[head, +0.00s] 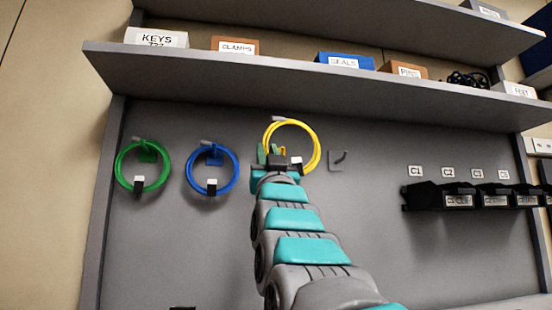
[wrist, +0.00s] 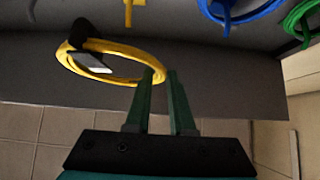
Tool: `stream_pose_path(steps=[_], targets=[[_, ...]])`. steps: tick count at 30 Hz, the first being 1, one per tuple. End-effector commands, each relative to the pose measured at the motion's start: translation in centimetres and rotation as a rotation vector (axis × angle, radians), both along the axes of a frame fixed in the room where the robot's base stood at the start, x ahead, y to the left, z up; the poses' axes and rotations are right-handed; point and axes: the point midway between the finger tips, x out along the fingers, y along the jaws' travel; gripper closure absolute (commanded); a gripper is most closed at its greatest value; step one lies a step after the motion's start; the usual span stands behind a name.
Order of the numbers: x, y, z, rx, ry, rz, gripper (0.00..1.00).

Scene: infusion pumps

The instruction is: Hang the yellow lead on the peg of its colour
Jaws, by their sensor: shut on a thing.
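The yellow lead (head: 318,150) is a coiled ring with a dark and white plug, held in front of the grey back panel. My gripper (head: 271,153) is shut on the ring's edge; in the wrist view its two green fingers (wrist: 160,74) meet the side of the yellow coil (wrist: 125,48). A yellow peg (wrist: 128,10) shows at the top of the wrist view, apart from the ring in that picture. In the head view the peg is largely hidden behind my gripper and the coil. I cannot tell the exact depth between them.
A green lead (head: 118,170) and a blue lead (head: 190,172) hang on their pegs to the left. An empty grey peg (head: 338,160) is just right of the coil. Black bins (head: 425,196) are farther right. A shelf (head: 260,73) with labelled boxes runs above.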

Motion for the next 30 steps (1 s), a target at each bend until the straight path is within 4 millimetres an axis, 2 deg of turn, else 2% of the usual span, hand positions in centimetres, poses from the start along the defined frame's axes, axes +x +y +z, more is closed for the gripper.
stream_pose_path(steps=[30], targets=[[5.5,1.5,-0.2,-0.002,0.005,-0.001,1.00]])
